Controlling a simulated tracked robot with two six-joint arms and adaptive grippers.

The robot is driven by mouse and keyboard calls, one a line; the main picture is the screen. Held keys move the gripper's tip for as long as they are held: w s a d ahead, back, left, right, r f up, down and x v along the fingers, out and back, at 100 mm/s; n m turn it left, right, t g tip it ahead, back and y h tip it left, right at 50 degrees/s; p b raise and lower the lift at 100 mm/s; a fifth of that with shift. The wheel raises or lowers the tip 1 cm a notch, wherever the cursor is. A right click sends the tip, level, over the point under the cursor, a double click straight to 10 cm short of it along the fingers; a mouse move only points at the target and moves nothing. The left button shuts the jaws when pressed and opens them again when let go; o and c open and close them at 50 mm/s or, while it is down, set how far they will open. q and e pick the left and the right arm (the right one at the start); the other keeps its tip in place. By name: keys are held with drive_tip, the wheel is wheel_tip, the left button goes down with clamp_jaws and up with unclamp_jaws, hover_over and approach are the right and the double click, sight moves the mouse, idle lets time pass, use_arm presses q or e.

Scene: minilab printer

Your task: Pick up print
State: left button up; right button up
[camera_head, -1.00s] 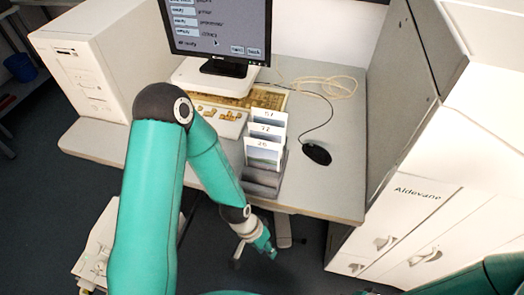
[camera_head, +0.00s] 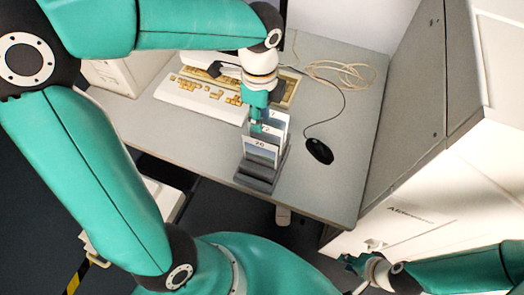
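Several prints stand upright in a grey rack (camera_head: 254,183) near the front edge of the desk. The front print (camera_head: 261,152) has a white label strip with a number above a pale picture. The prints behind it are partly hidden. My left gripper (camera_head: 257,122) points down at the top of the prints, overlapping them in the head view. I cannot tell whether its fingers touch or hold a print. My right gripper (camera_head: 349,263) is low at the right, beside the white cabinet and away from the prints. Its finger opening is unclear.
A keyboard (camera_head: 205,101) lies left of the rack on the grey desk (camera_head: 330,85). A black mouse (camera_head: 319,151) and its cable lie to the right. A white cabinet (camera_head: 440,205) and a grey partition (camera_head: 400,110) bound the right side.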

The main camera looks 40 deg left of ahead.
sight(260, 142)
use_arm(q)
drive_tip(key=f, duration=1.2)
drive_tip(key=shift+w+a+f+p, duration=0.25)
drive_tip(key=shift+w+p, duration=0.05)
drive_tip(key=shift+p, duration=0.05)
clamp_jaws()
